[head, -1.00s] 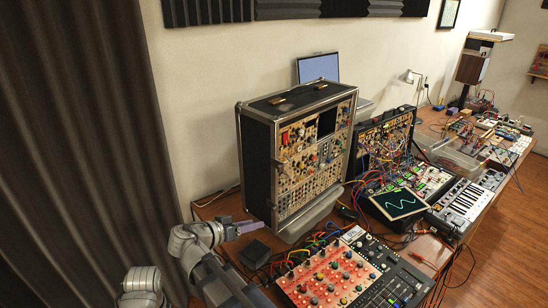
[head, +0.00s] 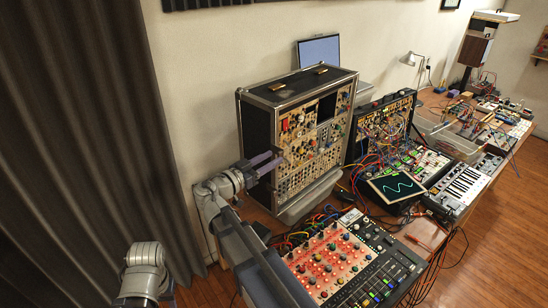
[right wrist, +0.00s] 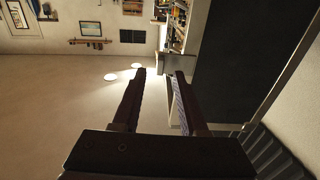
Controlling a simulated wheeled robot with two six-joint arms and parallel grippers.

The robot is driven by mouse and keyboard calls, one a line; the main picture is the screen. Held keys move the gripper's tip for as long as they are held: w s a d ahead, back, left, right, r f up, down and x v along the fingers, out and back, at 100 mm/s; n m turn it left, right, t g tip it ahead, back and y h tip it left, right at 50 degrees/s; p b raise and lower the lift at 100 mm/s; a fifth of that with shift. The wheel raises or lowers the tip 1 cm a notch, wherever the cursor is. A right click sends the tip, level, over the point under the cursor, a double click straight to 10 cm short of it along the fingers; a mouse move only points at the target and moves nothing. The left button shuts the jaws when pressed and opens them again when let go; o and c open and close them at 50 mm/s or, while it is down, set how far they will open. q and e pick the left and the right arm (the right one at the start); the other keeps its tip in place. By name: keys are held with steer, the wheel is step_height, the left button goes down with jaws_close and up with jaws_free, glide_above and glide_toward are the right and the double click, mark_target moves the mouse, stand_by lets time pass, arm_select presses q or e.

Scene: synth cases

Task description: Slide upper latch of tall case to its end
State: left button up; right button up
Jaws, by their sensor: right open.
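The tall case (head: 257,124) stands upright at the back left of the table, with a black side, metal edges and a front full of knobs. My right gripper (head: 270,164) is open at the case's lower left side, in front of that side in the head view. In the right wrist view its two fingers (right wrist: 157,72) are apart with no object clearly held; the case's dark side (right wrist: 238,60) fills the upper right. I cannot make out the upper latch; the gripper may hide part of that side. My left gripper is not in view.
A red-panelled mixer (head: 330,262) lies in front of the case. A second synth case (head: 384,122) with patch cables and a screen (head: 397,185) stand to the right. A laptop (head: 319,50) is behind. A dark curtain (head: 80,130) hangs at the left.

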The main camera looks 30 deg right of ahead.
steer(key=shift+x, duration=1)
jaws_close()
stand_by(0.8)
